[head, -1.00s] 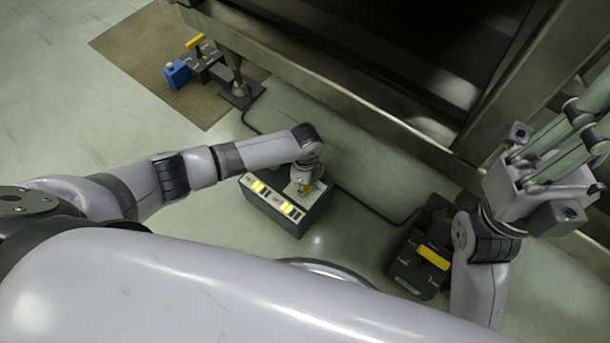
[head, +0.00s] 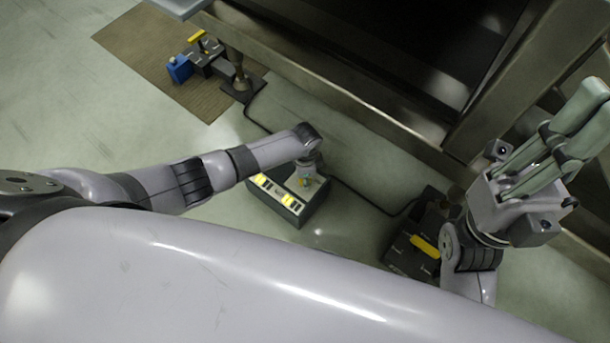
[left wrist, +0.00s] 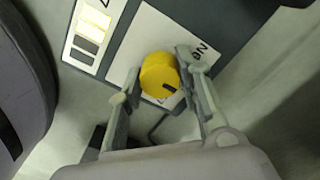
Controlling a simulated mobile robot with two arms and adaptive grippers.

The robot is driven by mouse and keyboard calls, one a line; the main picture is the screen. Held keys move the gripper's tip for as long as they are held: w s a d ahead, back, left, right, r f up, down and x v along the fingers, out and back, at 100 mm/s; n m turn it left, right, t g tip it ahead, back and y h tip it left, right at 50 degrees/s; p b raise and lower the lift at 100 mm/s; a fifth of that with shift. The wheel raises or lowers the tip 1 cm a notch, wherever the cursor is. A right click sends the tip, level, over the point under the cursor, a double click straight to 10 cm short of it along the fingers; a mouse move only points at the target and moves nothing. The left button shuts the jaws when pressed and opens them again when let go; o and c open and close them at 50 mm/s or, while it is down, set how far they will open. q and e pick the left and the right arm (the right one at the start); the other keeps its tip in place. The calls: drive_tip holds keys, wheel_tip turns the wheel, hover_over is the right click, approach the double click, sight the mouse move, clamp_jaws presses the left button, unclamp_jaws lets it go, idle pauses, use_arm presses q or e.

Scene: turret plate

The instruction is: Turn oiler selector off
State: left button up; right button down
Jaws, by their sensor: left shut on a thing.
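The oiler selector is a round yellow knob (left wrist: 157,74) with a black mark, on a pale label plate on top of a dark box (head: 290,213). My left gripper (left wrist: 160,72) reaches down to the box, with one finger on each side of the knob, and is shut on it. In the head view the knob is mostly hidden by my gripper and wrist. My right gripper (head: 560,135) is raised at the right, well away from the box, its fingers extended and apart with nothing between them.
A second dark box with a yellow handle (head: 425,246) stands on the floor to the right. A blue block (head: 180,69) and a yellow lever (head: 196,37) sit on a brown mat (head: 135,45). A metal machine frame (head: 340,90) fills the back. A black cable (head: 372,207) crosses the floor.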

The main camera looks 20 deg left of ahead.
use_arm(q)
drive_tip(key=o, duration=1.2)
drive_tip(key=shift+c, duration=0.2)
drive_tip(key=shift+r, duration=0.1)
wheel_tip(320, 180, up, 12)
idle(0.4)
